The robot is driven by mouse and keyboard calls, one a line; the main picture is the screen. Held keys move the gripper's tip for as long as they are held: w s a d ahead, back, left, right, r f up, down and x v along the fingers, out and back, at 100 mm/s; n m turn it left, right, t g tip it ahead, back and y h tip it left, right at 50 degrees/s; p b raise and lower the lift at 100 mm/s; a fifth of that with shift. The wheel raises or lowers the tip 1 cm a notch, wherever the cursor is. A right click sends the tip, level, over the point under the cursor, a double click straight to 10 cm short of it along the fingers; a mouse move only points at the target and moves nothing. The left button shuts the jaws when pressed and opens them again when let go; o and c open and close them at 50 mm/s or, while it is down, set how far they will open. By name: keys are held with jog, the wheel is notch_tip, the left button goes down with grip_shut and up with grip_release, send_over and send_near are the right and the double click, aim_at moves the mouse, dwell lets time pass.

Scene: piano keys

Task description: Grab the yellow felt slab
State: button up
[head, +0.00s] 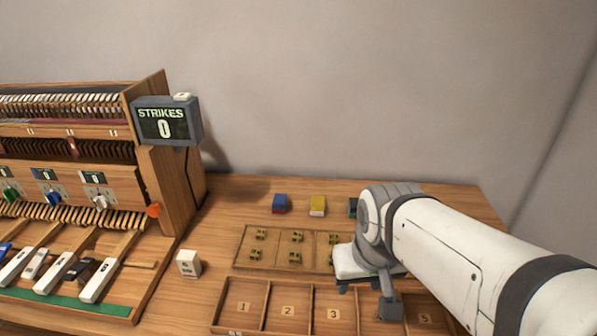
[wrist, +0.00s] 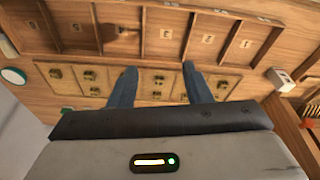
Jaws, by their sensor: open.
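The yellow felt slab (head: 318,205) is a small block with a pale lower edge. In the head view the gripper is to the right of the yellow slab and nearer the front, partly hidden by my arm. The yellow slab does not show in the wrist view.
The shallow tray (head: 240,262) holds several brass pieces. In front is a numbered compartment box (head: 265,282). A white block (head: 189,263) stands left of them. The piano mechanism (head: 180,180) with its strikes display (head: 165,122) fills the left. The wall is close behind the slabs.

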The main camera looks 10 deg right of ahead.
jog(key=o, duration=0.5)
jog(key=w, duration=0.2)
jog(key=w+d+r, duration=0.1)
jog(key=w, duration=0.4)
jog(key=shift+w+d+r, duration=0.2)
jog(key=shift+w, duration=0.05)
jog(key=shift+c, duration=0.2)
jog(key=m+t+h, duration=0.1)
jog(key=m+t, duration=0.1)
send_over(318, 201)
jog(key=s+a, duration=0.1)
jog(key=s, duration=0.2)
notch_tip(318, 201, down, 14)
jog(key=shift+p+x, duration=1.3)
jog(key=shift+x, duration=2.3)
